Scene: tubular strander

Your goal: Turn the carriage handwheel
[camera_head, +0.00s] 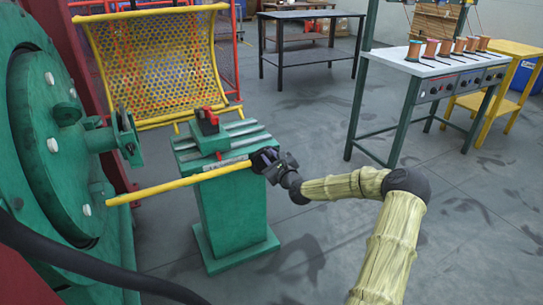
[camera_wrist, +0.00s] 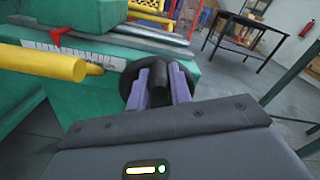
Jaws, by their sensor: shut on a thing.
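The carriage (camera_head: 218,140) is a green slide with a grooved top and a red-and-black block, on a green pedestal. Its dark round handwheel (camera_head: 260,158) is on the right end, mostly covered by my gripper (camera_head: 272,163) in the head view. In the wrist view the handwheel (camera_wrist: 130,84) shows as a black rim behind and left of the fingers. My gripper (camera_wrist: 168,76) is shut on the handwheel, its two purple-grey fingers close together against it. A pale scale strip (camera_wrist: 75,56) runs along the carriage side.
A yellow mesh guard (camera_head: 155,60) stands behind. A white-topped bench with spools (camera_head: 425,68) stands at the right. Floor around my arm is clear.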

